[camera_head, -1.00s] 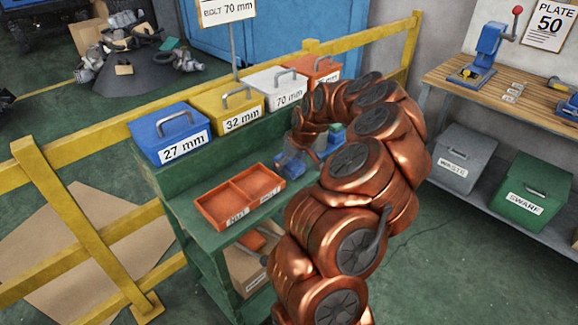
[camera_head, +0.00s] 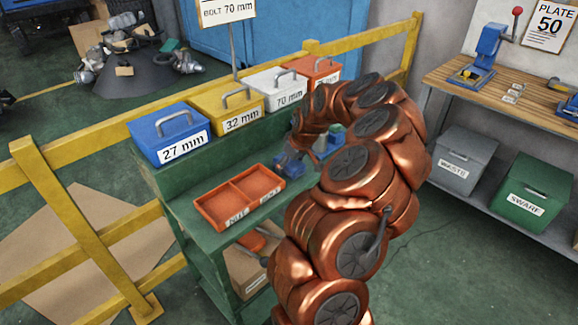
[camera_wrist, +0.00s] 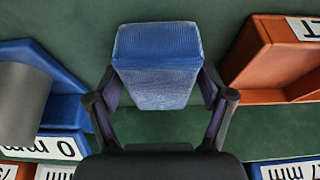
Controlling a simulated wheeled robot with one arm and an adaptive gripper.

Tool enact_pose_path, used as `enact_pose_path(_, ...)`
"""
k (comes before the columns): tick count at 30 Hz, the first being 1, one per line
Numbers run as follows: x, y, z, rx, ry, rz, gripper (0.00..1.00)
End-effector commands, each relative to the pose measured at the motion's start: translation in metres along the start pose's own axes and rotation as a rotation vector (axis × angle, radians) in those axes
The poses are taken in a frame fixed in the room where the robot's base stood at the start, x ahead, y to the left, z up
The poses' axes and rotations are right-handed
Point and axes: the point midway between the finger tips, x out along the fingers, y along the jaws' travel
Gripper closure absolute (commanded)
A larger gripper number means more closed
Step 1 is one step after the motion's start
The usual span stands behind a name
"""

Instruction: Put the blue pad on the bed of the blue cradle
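The blue pad (camera_wrist: 158,62) is a ribbed blue block in the middle of the wrist view. My gripper (camera_wrist: 160,82) has one dark finger on each side of it, with the fingertips close against its sides. I cannot tell whether they press on it. In the head view the pad (camera_head: 288,163) shows beside the orange tray, partly behind my arm. A blue body, apparently the blue cradle (camera_wrist: 68,88), is at the left of the wrist view, partly covered by a grey rounded part. In the head view my arm partly hides this blue body (camera_head: 333,144).
An orange two-part tray (camera_head: 240,196) lies on the green bench, left of the pad. Labelled boxes stand behind: blue (camera_head: 168,132), yellow (camera_head: 228,106), white (camera_head: 275,86) and orange (camera_head: 313,70). A yellow rail (camera_head: 85,225) runs along the bench's left and back.

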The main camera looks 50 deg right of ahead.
Motion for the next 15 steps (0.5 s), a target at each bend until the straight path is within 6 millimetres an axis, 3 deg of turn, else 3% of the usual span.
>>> enact_pose_path(2, 0.0000, 0.0000, 0.0000, 0.000, 0.000, 0.000, 0.32)
enact_pose_path(15, 0.0001, -0.0001, 0.0000, 0.000, 0.000, 0.000, 0.78)
